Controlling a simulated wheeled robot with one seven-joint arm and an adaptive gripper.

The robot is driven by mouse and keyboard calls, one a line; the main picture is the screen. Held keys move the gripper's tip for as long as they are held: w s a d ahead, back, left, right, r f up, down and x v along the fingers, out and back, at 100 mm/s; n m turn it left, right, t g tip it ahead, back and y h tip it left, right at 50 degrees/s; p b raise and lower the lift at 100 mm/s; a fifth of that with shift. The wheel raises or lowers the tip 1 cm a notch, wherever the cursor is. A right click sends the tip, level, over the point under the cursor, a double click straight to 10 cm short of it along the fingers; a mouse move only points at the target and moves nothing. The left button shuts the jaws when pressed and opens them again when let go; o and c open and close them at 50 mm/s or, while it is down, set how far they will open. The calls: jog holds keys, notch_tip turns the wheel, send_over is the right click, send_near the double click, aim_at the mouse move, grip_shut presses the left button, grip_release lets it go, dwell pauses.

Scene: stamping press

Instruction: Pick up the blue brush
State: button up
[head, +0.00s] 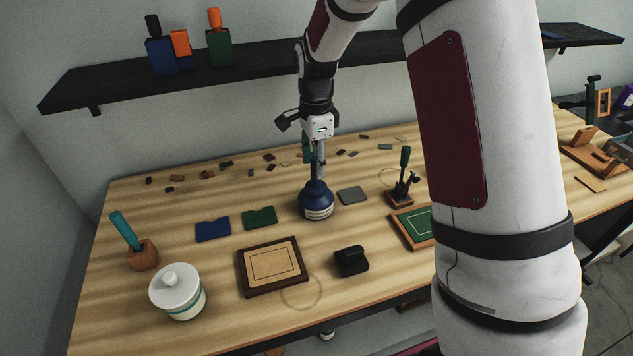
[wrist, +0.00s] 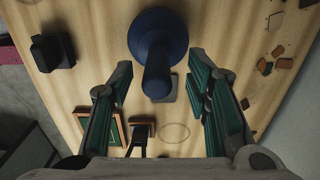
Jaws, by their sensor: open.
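A dark blue, round-based, bottle-like object (head: 316,204) with a pale label band stands upright mid-table. In the wrist view this blue object (wrist: 158,36) has a wide base and a narrow stem pointing toward the camera. It is the likeliest blue brush, but I see no bristles. My gripper (head: 314,156) is right above it, pointing down. In the wrist view my gripper (wrist: 159,72) is open, one green-padded finger on each side of the stem, with gaps between. A teal-handled tool (head: 125,230) stands in a wooden block (head: 142,255) at the left.
A grey square (head: 352,195) and a green-handled stamp (head: 402,180) are right of the bottle. Blue (head: 212,229) and green (head: 259,217) cards lie left. A framed board (head: 244,284), black block (head: 351,261) and white lidded jar (head: 178,294) stand nearer. A dark shelf (head: 110,90) hangs behind.

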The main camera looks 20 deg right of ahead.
jog(key=shift+s+f+p, duration=0.15)
jog(key=shift+f+p, duration=0.15)
jog(key=shift+f, duration=1.45)
grip_shut()
jog(key=shift+r, duration=0.15)
notch_tip(320, 180, up, 10)
jog(key=shift+f+b, duration=0.1)
jog(key=shift+b, duration=0.75)
